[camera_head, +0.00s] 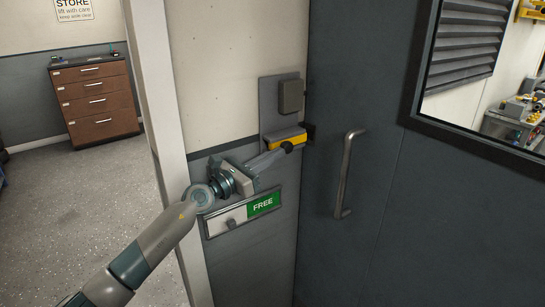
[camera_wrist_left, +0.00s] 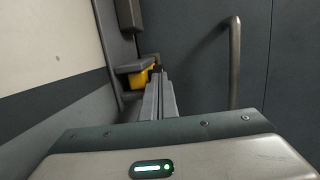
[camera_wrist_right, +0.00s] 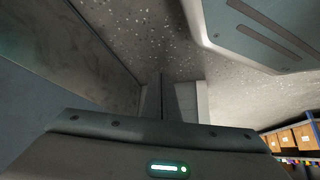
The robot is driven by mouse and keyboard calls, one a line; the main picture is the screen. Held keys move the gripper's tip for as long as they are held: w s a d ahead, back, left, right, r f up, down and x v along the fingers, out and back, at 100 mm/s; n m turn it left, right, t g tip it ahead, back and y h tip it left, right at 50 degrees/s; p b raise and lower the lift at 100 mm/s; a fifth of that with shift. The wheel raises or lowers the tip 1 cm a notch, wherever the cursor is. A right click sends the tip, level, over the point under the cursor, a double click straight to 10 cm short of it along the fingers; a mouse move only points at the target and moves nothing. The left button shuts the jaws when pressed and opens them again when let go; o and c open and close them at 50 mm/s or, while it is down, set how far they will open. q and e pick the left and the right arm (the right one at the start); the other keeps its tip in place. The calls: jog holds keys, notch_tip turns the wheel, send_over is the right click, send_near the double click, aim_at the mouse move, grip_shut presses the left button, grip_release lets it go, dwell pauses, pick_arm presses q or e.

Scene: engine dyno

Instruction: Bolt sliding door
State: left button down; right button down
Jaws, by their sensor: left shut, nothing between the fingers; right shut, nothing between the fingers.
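The dark grey door (camera_head: 375,200) fills the right side of the head view, with a vertical bar handle (camera_head: 347,173) that also shows in the left wrist view (camera_wrist_left: 235,65). On the post left of it is a grey latch plate (camera_head: 268,100) with a yellow part (camera_head: 292,139) near the door's edge. Below is an indicator (camera_head: 240,212) reading FREE on green, with a small knob. My left gripper (camera_head: 286,148) is shut and empty, its tips at the yellow part; contact is unclear. In the right wrist view my right gripper (camera_wrist_right: 164,85) is shut and empty over floor.
A brown drawer cabinet (camera_head: 95,100) stands in the room at left, beyond a white door post (camera_head: 160,110). The speckled floor (camera_head: 70,215) there is clear. A window (camera_head: 490,90) in the door shows shop equipment. Cardboard boxes (camera_wrist_right: 300,140) sit on shelving in the right wrist view.

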aim_at(287, 150)
pick_arm(q)
jog(key=x, duration=0.1)
jog(key=b+x, duration=0.1)
jog(key=x, duration=0.2)
jog(key=shift+w+d+f, duration=0.1)
jog(key=shift+d+f, duration=0.25)
jog(key=shift+d, duration=0.1)
jog(key=shift+a+r, duration=0.1)
jog(key=shift+r, duration=0.1)
pick_arm(e)
jog(key=shift+w, duration=0.4)
jog(key=shift+f, duration=0.1)
